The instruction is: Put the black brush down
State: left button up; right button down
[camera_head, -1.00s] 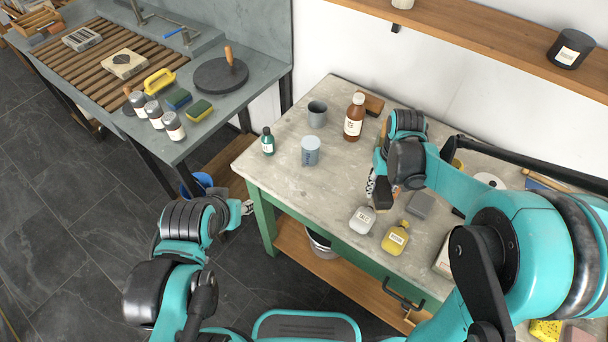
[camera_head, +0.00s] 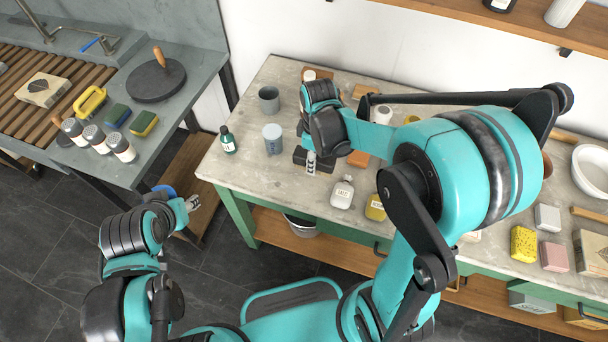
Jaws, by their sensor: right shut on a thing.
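My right gripper (camera_head: 312,160) is low over the grey stone-topped table (camera_head: 255,185), right of a grey-blue cup. It is shut on the black brush (camera_head: 299,155), a dark block that shows just below and left of the gripper. Fingers and wrist hide part of the brush, and I cannot tell whether it touches the tabletop. My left gripper (camera_head: 192,204) hangs low at the left, off the table's front left corner, mostly hidden by its own wrist; its jaws are unclear.
A green bottle (camera_head: 227,141), a grey-blue cup (camera_head: 272,139) and a dark grey cup (camera_head: 269,99) stand left of the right gripper. A white-labelled bottle (camera_head: 342,192) and a yellow bottle (camera_head: 375,208) stand in front right. The front left tabletop is bare.

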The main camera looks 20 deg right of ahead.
aim_at(305, 170)
jog(key=a+f, duration=0.2)
jog(key=a, duration=0.1)
jog(key=shift+w+b, duration=0.1)
jog(key=shift+b, duration=0.2)
jog(key=shift+f+b, duration=0.85)
jog(key=shift+f, duration=1.1)
jog(key=c, duration=1)
grip_release()
jog(key=shift+f, duration=0.1)
